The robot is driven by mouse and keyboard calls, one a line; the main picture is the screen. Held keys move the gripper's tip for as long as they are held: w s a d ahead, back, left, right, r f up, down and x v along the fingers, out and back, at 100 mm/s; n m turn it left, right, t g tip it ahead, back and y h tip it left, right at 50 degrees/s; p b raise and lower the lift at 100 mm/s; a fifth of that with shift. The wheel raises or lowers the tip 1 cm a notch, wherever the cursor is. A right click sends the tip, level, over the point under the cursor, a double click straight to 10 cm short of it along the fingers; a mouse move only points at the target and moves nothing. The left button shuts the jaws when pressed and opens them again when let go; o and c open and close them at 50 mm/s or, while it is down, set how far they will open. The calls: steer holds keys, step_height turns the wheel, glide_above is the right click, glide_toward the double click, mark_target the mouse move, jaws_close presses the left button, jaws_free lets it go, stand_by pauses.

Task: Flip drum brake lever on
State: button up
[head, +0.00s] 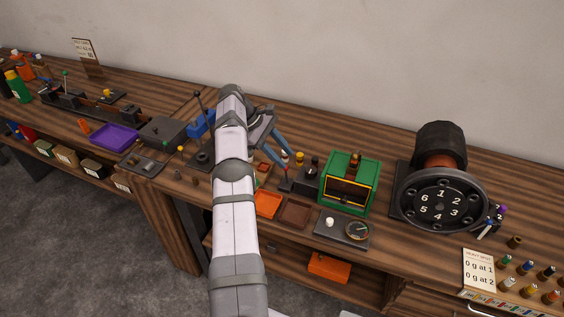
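The large dark drum (440,150) stands at the right of the bench, with a round black face (441,203) numbered 1 to 6. A small dark fitting with a purple knob (502,209) and a pale blue-and-white handle (486,229) sits at its lower right. I cannot tell for sure which part is the brake lever or how it is set. My gripper (286,162) is left of the drum, over the bench near the green box. Its two blue fingers look spread apart, with nothing seen between them. My arm hides part of the bench.
A green box (349,180) stands between my gripper and the drum, with a gauge panel (343,231) in front. Orange (268,204) and brown (294,213) trays lie nearby. A sign (479,269) and several small coloured parts are at the lower right. A purple tray (113,138) lies left.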

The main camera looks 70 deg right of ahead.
step_height(320, 180, up, 6)
steer(key=p, duration=0.5)
glide_above(286, 175)
steer(key=w, duration=0.2)
steer(key=shift+s+f, duration=0.2)
steer(key=shift+s, duration=0.05)
steer(key=s+f+n+g+h+b, duration=0.4)
steer(key=f+g+h+b, duration=0.2)
steer(key=b, duration=0.5)
steer(key=w+f+n+t+h+b, duration=0.1)
steer(key=n+h+b, duration=0.1)
steer(key=w+a+f+n+t+h+b, duration=0.1)
steer(key=f+n+h+b, duration=0.1)
steer(key=n, duration=0.1)
steer(key=w+a+f+n+t+h+b, duration=0.1)
steer(key=w+f+n+h+b, duration=0.1)
steer(key=h, duration=0.1)
steer(key=shift+a+f+n, duration=0.1)
steer(key=shift+a+n, duration=0.15)
steer(key=shift+n, duration=0.15)
steer(key=shift+w+a+f+n+t, duration=0.15)
steer(key=shift+w+f+n+t, duration=0.15)
steer(key=shift+n+t, duration=0.15)
